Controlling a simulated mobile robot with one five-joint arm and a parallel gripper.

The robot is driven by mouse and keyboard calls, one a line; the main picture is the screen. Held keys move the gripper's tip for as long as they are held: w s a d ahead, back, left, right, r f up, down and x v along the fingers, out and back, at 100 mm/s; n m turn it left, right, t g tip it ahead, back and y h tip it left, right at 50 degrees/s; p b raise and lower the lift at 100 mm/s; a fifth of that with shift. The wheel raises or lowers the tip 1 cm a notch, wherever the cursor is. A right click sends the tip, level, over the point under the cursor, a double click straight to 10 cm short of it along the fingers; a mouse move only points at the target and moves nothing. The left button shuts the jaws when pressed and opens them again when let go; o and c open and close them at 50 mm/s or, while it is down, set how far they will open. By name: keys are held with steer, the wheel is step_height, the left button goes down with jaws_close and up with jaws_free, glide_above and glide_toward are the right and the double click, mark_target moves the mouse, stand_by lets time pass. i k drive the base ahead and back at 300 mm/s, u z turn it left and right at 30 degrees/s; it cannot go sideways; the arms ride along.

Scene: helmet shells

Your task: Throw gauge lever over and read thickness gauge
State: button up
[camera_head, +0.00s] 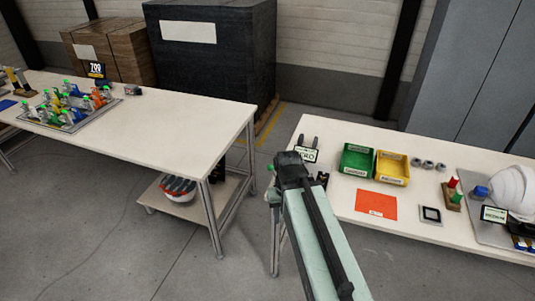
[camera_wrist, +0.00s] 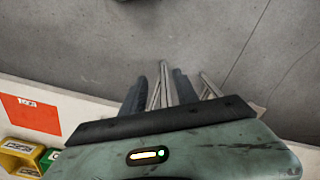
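My arm reaches up and left in the head view. Its dark wrist end is by the left edge of the right table (camera_head: 345,205), and the fingers do not show clearly there. In the wrist view my gripper (camera_wrist: 159,78) has two dark fingers apart, over the floor, with nothing clearly held. Pale bars show between and beside them. I cannot make out the thickness gauge or its lever for sure. A white helmet shell (camera_head: 513,190) is at the right, partly out of frame. A small stand with a red top (camera_head: 452,188) is left of it.
The right table holds a green bin (camera_head: 356,160), a yellow bin (camera_head: 392,168), an orange sheet (camera_head: 376,205) and a dark square frame (camera_head: 430,215). The left table (camera_head: 175,130) bears a tray of coloured clamps. Grey floor is free between the tables.

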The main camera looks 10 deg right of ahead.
mark_target(270, 167)
steer(key=u, duration=0.5)
steer(key=k, duration=1.1)
steer(key=u, duration=1.3)
steer(key=i, duration=2.25)
steer(key=u, duration=0.05)
